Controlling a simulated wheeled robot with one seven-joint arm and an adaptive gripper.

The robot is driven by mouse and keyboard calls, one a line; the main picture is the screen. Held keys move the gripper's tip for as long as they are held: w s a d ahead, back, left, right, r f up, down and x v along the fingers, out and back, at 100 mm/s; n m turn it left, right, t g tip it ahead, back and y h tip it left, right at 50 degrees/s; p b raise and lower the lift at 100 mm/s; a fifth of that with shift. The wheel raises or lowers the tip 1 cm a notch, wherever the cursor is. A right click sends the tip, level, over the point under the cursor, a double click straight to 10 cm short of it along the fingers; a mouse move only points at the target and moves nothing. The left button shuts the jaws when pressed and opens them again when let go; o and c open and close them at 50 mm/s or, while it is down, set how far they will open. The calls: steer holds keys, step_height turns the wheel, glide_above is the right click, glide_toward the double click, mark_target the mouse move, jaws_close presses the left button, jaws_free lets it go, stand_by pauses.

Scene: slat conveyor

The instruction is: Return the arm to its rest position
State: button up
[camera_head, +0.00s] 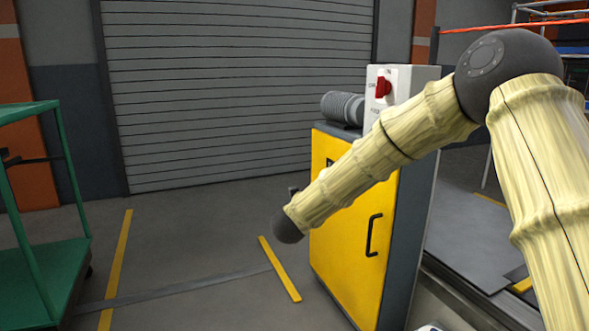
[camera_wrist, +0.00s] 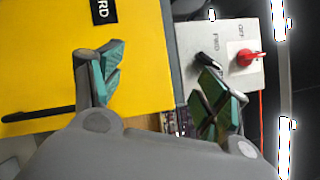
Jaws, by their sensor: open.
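My arm (camera_head: 395,140) reaches from the right edge across the front of the yellow cabinet (camera_head: 385,222), bent at a dark round joint, with its lower end to the left of the cabinet. My gripper (camera_wrist: 158,82) shows in the wrist view with its two teal-padded fingers spread wide and nothing between them. Behind the fingers are the yellow door and a light grey control panel with a red knob (camera_wrist: 246,58). In the head view the gripper is mostly hidden behind my arm.
A control box (camera_head: 378,110) with a red switch stands on the cabinet beside a grey motor (camera_head: 342,108). A green cart (camera_head: 35,250) is at the left. A conveyor (camera_head: 470,240) lies to the right. Floor between cart and cabinet is clear, before a roller door (camera_head: 240,90).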

steer(key=s+f+n+y+p, duration=0.1)
steer(key=s+f+n+y, duration=0.3)
steer(key=f, duration=0.7)
steer(key=s+f+n+g+y+p, duration=0.1)
steer(key=s+f+n+y, duration=0.15)
steer(key=f+n, duration=0.65)
steer(key=s+f+n+y+p, duration=0.1)
steer(key=s+f+n+y, duration=0.25)
steer(key=f, duration=0.95)
steer(key=s+d+f+n+g+y+p, duration=0.1)
steer(key=s+f+n+g, duration=0.2)
steer(key=s+f, duration=0.55)
steer(key=s+d+f+n+g+y+p, duration=0.1)
steer(key=s+f+n+g, duration=0.3)
steer(key=s, duration=0.8)
steer(key=s+d+f+n+g+y, duration=0.1)
steer(key=s+f+n+g, duration=0.2)
steer(key=s+f, duration=0.6)
steer(key=s+d+r+n+g+p, duration=0.1)
steer(key=s+d+n+g+p, duration=0.2)
steer(key=s, duration=1.5)
step_height(320, 180, up, 37)
steer(key=g+p, duration=0.1)
steer(key=p, duration=3.5)
steer(key=shift+w+a+n+y, duration=0.2)
steer(key=shift+w+n+y, duration=0.05)
steer(key=shift+n+y, duration=0.1)
